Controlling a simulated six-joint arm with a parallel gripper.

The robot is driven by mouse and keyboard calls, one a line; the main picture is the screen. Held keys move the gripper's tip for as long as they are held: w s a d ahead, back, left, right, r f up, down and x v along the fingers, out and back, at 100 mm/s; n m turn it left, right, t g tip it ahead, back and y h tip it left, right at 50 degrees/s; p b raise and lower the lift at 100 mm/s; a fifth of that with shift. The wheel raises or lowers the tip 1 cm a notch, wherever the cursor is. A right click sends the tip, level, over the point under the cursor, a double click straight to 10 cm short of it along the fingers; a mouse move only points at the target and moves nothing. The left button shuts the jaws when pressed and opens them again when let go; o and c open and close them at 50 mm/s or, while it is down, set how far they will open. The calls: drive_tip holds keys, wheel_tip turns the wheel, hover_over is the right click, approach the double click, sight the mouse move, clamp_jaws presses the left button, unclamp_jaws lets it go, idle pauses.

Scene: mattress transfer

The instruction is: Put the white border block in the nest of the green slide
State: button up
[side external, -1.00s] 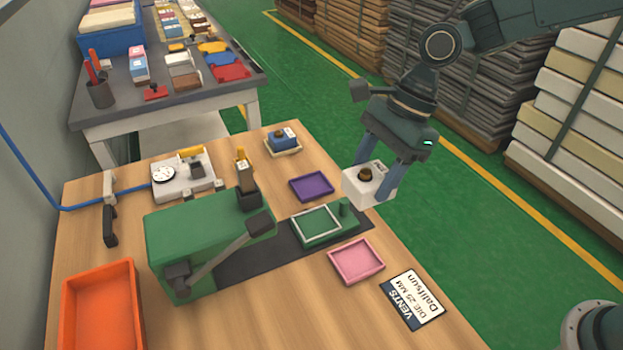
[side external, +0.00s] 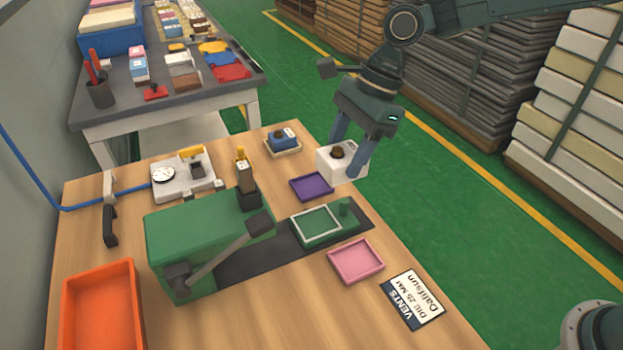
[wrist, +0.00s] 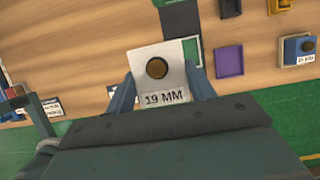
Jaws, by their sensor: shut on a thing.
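My gripper (side external: 345,160) is shut on a white block (side external: 328,163) with a dark brown round knob on top, held in the air near the table's right edge, beside the purple tray in the side view. The wrist view shows the white block (wrist: 147,60) between the two fingers, with a "19 MM" label. The green slide (side external: 346,212) lies on a dark track in front of the green machine. Its nest is a rectangle with a white border (side external: 315,223) and a green floor, and it looks empty. In the wrist view the held block partly hides the slide (wrist: 190,47).
A purple tray (side external: 311,187) lies behind the slide and a pink tray (side external: 356,261) in front of it. A blue block (side external: 283,140) sits in a tray at the back. The green machine (side external: 200,240) with its lever stands left. A sign (side external: 412,299) lies front right.

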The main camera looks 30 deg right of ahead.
drive_tip(key=w+a, duration=0.1)
drive_tip(key=w, duration=0.5)
drive_tip(key=shift+a+r, duration=0.25)
drive_tip(key=shift+r, duration=0.1)
drive_tip(key=shift+f, duration=0.1)
wheel_tip(320, 180, down, 20)
drive_tip(key=shift+r, duration=0.1)
idle(0.8)
drive_tip(key=o, duration=1)
